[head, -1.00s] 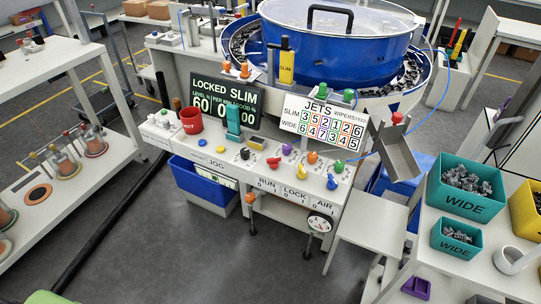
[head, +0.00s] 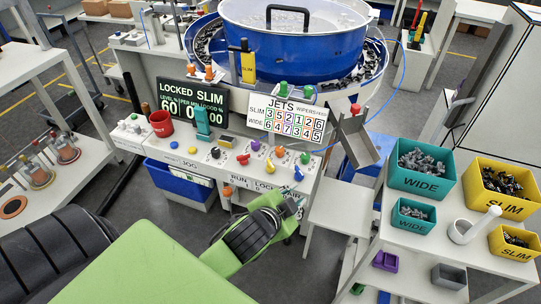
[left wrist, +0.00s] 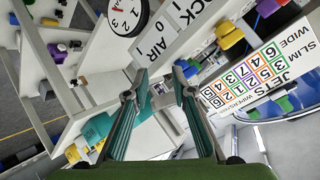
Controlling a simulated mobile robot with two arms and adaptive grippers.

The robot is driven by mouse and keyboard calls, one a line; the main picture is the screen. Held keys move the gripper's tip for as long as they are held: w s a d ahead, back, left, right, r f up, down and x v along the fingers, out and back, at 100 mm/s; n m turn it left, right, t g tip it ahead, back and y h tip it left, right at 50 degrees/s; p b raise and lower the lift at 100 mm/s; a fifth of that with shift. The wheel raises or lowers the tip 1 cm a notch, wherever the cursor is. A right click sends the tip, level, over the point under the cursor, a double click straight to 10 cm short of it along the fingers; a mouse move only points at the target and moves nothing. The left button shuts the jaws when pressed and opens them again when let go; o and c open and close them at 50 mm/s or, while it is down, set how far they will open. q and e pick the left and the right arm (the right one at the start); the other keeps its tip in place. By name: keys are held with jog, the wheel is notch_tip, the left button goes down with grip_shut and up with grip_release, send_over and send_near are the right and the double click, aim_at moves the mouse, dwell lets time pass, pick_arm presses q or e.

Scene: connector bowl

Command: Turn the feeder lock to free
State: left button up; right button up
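The feeder lock is the yellow knob (head: 271,164) above the word LOCK on the front panel, between a red knob and a blue knob. It also shows in the left wrist view (left wrist: 230,38). Which mark its handle points to is too small to tell. The dark display (head: 192,104) reads LOCKED SLIM. My left gripper (head: 292,204) is just in front of the panel at the AIR label, below and right of the yellow knob and apart from it. In the left wrist view its fingers (left wrist: 160,76) are apart with nothing between them. My right gripper is out of view.
The red RUN knob (head: 243,159) and blue AIR knob (head: 298,173) flank the lock. Coloured knobs stand behind them. The jets board (head: 287,119) and blue bowl (head: 290,45) are further back. A side table with teal and yellow bins (head: 421,168) is at right.

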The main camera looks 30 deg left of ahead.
pick_arm(q)
jog(key=w+d+r+m+t+h, duration=0.2)
jog(key=w+d+r+m+t, duration=0.15)
jog(key=r, duration=0.35)
jog(key=w+d+r+m+t+h, duration=0.2)
jog(key=w+r+m, duration=0.2)
jog(key=r, duration=0.4)
jog(key=w+d+r+m+t+h, duration=0.2)
jog(key=w+r+m+t, duration=0.15)
jog(key=r, duration=0.35)
jog(key=s+d+r+m+g+h, duration=0.4)
jog(key=d+m+h, duration=0.3)
jog(key=m, duration=0.6)
jog(key=s+d+r+m+g+h, duration=0.1)
jog(key=d+r+m+g+h, duration=0.45)
jog(key=m, duration=0.65)
jog(key=m+g+y, duration=1.1)
jog(key=m+y, duration=0.6)
jog(key=y, duration=0.1)
send_over(270, 163)
notch_tip(270, 163, down, 15)
jog(key=shift+h, duration=0.25)
notch_tip(270, 163, down, 14)
jog(key=p, duration=0.2)
jog(key=shift+w+r+p, duration=0.1)
jog(key=shift+r+p, duration=0.05)
jog(key=shift+p, duration=0.15)
jog(key=shift+c, duration=0.5)
